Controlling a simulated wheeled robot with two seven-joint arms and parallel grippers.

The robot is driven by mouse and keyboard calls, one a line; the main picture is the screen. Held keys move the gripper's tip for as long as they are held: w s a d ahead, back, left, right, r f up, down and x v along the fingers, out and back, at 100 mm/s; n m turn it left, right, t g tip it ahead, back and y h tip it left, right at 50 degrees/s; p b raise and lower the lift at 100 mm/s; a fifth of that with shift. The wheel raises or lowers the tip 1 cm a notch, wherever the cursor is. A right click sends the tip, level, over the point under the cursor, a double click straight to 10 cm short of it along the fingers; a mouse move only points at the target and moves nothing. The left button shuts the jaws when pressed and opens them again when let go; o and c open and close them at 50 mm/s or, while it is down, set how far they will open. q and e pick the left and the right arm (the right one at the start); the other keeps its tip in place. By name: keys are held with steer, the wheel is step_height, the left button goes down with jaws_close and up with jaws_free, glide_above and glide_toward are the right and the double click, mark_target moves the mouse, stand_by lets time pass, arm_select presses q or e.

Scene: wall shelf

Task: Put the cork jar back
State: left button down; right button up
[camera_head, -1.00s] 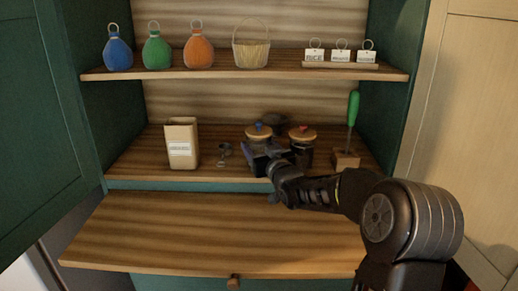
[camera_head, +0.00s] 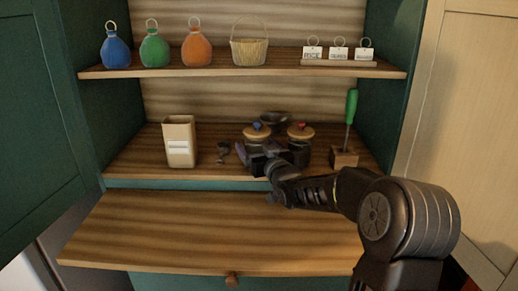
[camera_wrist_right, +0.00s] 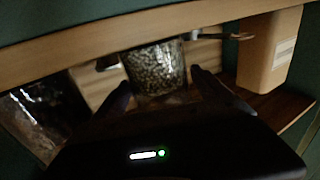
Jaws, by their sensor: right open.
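Two glass jars with cork lids stand close together on the lower shelf in the head view. In the right wrist view, a clear jar of speckled contents (camera_wrist_right: 155,68) is between the spread fingers of the gripper (camera_wrist_right: 163,92). I cannot tell whether either finger touches it. My left gripper is not in view.
A beige labelled box (camera_head: 180,142) and a small metal scoop (camera_head: 222,152) are left of the jars. A dark bowl (camera_head: 275,120) is behind them. A wooden block (camera_head: 344,157) with a green-handled tool is to the right. The front board (camera_head: 180,230) is clear.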

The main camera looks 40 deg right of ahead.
steer(key=shift+r, duration=0.2)
steer(key=v, duration=1.2)
steer(key=shift+b, duration=0.35)
steer(key=shift+f, duration=0.1)
